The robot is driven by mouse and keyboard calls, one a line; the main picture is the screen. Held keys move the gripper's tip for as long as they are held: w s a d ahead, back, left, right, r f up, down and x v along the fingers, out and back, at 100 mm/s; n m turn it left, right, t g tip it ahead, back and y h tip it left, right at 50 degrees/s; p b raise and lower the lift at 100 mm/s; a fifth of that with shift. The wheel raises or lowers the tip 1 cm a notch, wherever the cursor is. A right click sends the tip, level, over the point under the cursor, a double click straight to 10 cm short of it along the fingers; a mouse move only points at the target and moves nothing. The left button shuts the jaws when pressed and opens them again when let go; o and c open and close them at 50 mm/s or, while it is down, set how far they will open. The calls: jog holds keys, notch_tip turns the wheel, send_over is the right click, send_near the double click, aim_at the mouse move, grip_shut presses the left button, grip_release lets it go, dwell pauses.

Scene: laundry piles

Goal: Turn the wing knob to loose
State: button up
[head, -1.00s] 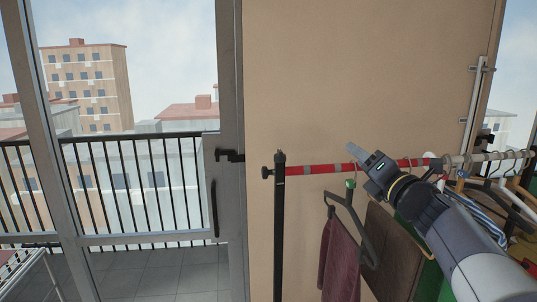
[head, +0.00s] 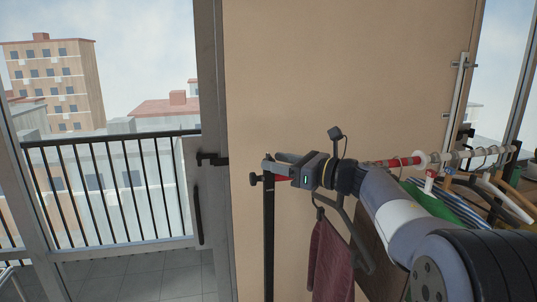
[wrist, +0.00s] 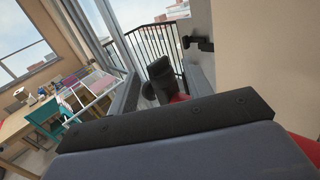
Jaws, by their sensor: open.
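The black wing knob (head: 254,179) sticks out to the left of the clothes rack's black post (head: 268,235), near its top. My gripper (head: 273,161) is open at the top of this post, just right of and slightly above the knob. Its fingers overlap the post top and the red end of the rail (head: 283,178) in the head view; I cannot tell whether they touch. In the wrist view the dark post top (wrist: 160,70) rises beyond my gripper's body, with a bit of red beside it. The knob's setting is too small to read.
A maroon cloth (head: 331,258) hangs from the rail below my arm. More hangers (head: 490,190) crowd the rail's right part. The glass door frame with its dark handle (head: 199,212) stands left of the post. A drying rack (wrist: 100,88) shows in the wrist view.

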jog(key=shift+p+x, duration=0.3)
jog(key=shift+x, duration=1.2)
jog(key=shift+c, duration=0.2)
jog(key=c, duration=0.9)
